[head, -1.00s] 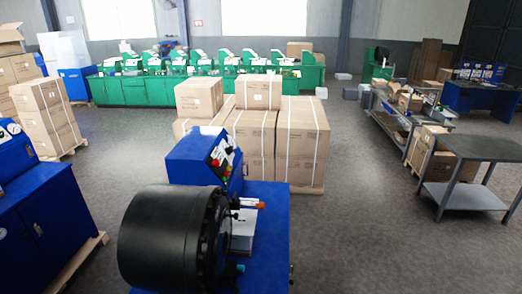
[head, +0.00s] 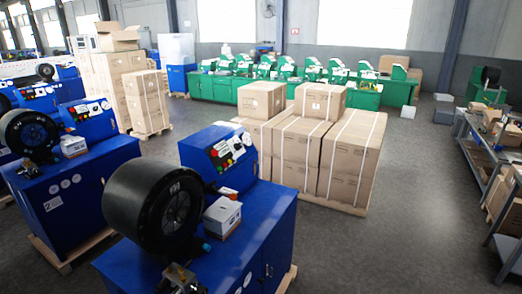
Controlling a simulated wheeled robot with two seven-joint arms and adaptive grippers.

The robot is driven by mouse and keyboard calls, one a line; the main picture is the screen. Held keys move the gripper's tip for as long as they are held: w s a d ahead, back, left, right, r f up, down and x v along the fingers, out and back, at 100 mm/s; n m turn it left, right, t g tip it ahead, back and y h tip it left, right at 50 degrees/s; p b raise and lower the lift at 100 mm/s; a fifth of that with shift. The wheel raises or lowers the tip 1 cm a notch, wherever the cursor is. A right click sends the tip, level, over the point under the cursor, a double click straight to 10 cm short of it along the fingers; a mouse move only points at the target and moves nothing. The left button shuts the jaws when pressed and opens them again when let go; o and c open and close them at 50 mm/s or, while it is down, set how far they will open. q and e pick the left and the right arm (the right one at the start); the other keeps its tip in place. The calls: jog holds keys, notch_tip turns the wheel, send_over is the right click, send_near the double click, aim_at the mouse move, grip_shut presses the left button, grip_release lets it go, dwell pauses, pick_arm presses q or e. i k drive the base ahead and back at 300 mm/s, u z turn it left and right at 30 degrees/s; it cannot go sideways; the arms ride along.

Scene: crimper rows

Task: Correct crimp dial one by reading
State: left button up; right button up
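The nearest crimper stands at the lower left of the head view, with a black round crimp head (head: 140,205) on a blue cabinet (head: 262,225). Its blue control box (head: 222,150) carries coloured buttons and small white labels. A second blue crimper (head: 75,185) stands to its left, with round white dial faces (head: 65,183) on its cabinet and a black head (head: 28,132). The dial readings are too small to read, and I cannot tell which dial is dial one. Neither of my grippers shows.
A small white-grey box (head: 222,215) sits on the nearest crimper. Strapped cartons (head: 345,160) on a pallet stand behind it, with more cartons (head: 145,100) at the back left. Green machines (head: 290,90) line the back. Grey floor (head: 410,200) is open at the right, before a metal shelf (head: 480,160).

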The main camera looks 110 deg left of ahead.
aim_at(237, 146)
jog(key=u, duration=2.7)
jog(key=i, duration=2.5)
jog(key=u, duration=2.8)
jog(key=i, duration=0.65)
